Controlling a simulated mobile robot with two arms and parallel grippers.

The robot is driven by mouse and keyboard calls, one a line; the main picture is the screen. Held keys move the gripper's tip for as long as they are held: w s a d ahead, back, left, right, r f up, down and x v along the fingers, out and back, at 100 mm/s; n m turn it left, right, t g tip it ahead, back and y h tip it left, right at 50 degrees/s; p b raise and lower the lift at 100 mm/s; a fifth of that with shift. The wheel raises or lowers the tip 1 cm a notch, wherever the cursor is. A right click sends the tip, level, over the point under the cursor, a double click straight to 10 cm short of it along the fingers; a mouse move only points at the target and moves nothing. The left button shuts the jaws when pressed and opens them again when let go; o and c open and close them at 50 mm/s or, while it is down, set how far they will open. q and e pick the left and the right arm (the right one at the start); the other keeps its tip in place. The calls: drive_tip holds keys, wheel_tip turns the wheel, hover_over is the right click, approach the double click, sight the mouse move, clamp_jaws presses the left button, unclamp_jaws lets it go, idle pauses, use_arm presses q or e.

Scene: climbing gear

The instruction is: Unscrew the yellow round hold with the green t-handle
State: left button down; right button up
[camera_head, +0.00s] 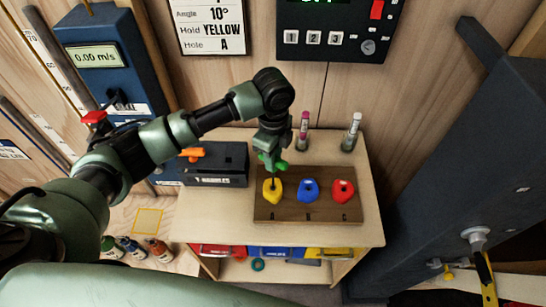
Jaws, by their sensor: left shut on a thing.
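The yellow round hold (268,195) sits at the left end of a brown wooden board on the table. My left gripper (272,163) points down just above it and is shut on the green t-handle (281,166). The handle's dark shaft runs down to the yellow hold; whether its tip is seated in the hold is too small to tell. A blue hold (308,190) and a red hold (343,190) stand to the right on the same board (290,213). My right gripper is not in view.
A dark t-handles box (218,180) with an orange handle (193,153) stands left of the board. Two small bottles (349,135) stand behind it. Coloured bins (223,251) sit under the tabletop (215,222). A large dark blue beam (455,150) rises at right.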

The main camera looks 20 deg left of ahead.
use_arm(q)
drive_tip(key=m, duration=1.2)
drive_tip(key=c, duration=1.8)
unclamp_jaws()
clamp_jaws()
drive_tip(key=shift+f, duration=0.55)
